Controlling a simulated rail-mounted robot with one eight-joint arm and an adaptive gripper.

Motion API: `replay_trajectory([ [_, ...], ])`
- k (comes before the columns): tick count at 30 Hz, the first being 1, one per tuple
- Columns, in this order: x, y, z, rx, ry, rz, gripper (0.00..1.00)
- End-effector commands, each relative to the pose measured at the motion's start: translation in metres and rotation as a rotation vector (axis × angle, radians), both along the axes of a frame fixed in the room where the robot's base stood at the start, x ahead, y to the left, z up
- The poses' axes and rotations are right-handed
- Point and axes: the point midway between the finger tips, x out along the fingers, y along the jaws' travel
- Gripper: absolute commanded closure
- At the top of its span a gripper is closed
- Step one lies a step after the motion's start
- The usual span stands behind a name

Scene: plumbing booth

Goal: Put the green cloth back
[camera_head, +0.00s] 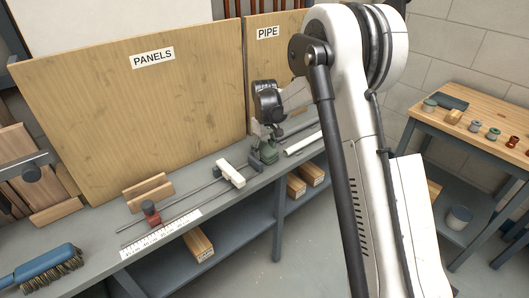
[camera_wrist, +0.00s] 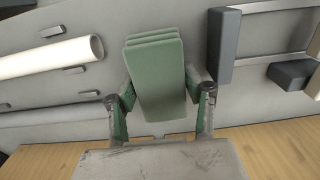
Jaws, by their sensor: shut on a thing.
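The green cloth (camera_wrist: 158,75) is a folded, layered pad in the wrist view. My gripper (camera_wrist: 160,95) is shut on it, with one finger at each side of the pad. In the head view my gripper (camera_head: 264,135) points down at the grey bench in front of the PIPE board, with the green cloth (camera_head: 269,153) low beneath it. I cannot tell whether the cloth touches the bench top.
A white pipe (camera_head: 303,143) lies just right of the cloth. Left are a white block (camera_head: 231,173) on rails, a red clamp (camera_head: 151,212), a ruler (camera_head: 161,234) and a blue brush (camera_head: 43,268). The PANELS board (camera_head: 130,100) stands behind. A side table (camera_head: 480,112) holds small spools.

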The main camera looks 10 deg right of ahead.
Motion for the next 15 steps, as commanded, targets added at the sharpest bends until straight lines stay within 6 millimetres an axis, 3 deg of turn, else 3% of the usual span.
replay_trajectory([
  [11, 0.0, 0.0002, -0.0052, 0.0, 0.0, 0.0, 0.81],
  [12, 0.0, 0.0002, -0.0056, 0.0, 0.0, 0.0, 0.55],
  [15, 0.0, 0.0002, -0.0046, 0.0, 0.0, 0.0, 0.42],
])
